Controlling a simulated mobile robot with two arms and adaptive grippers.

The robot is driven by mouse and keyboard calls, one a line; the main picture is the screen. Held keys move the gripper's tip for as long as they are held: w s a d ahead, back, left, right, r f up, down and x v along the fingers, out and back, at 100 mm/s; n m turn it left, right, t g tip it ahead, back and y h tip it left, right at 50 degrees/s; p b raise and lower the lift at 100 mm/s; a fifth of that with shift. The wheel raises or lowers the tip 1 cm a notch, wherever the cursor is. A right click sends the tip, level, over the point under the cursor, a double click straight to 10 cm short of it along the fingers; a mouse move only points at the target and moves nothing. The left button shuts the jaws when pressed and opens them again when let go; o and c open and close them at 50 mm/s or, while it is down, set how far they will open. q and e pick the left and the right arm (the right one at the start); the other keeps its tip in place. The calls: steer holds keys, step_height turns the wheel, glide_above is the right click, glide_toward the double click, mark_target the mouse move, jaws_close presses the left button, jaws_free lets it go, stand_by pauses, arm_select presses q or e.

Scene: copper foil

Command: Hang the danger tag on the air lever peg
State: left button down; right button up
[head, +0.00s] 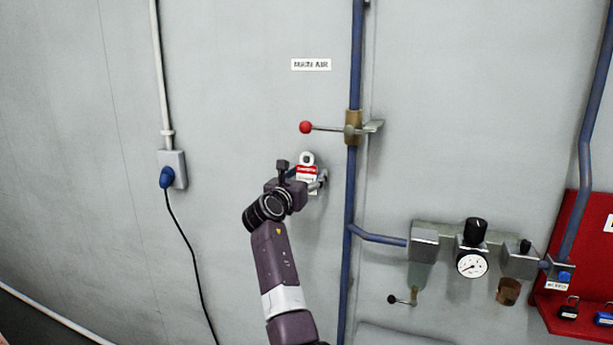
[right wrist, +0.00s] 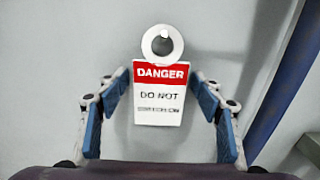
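The danger tag (head: 307,174) is white with a red band and a white ring at its top. It is upright against the grey wall, below the red-knobbed air lever (head: 328,128). In the right wrist view the tag (right wrist: 158,108) faces me, and the dark round end of the peg (right wrist: 162,45) shows inside its ring. My right gripper (head: 304,184) is at the tag's lower part. In the right wrist view its blue-padded fingers (right wrist: 162,88) stand open on both sides of the tag, with a gap at each side. My left gripper is out of view.
A blue vertical pipe (head: 350,210) runs just right of the tag. A regulator with a gauge (head: 472,264) and a red lock board (head: 575,220) are farther right. A socket with a blue plug (head: 167,177) is at left. The wall between socket and tag is clear.

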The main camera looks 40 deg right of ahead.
steer(key=shift+a, duration=0.15)
steer(key=v, duration=1.2)
steer(key=shift+f, duration=0.1)
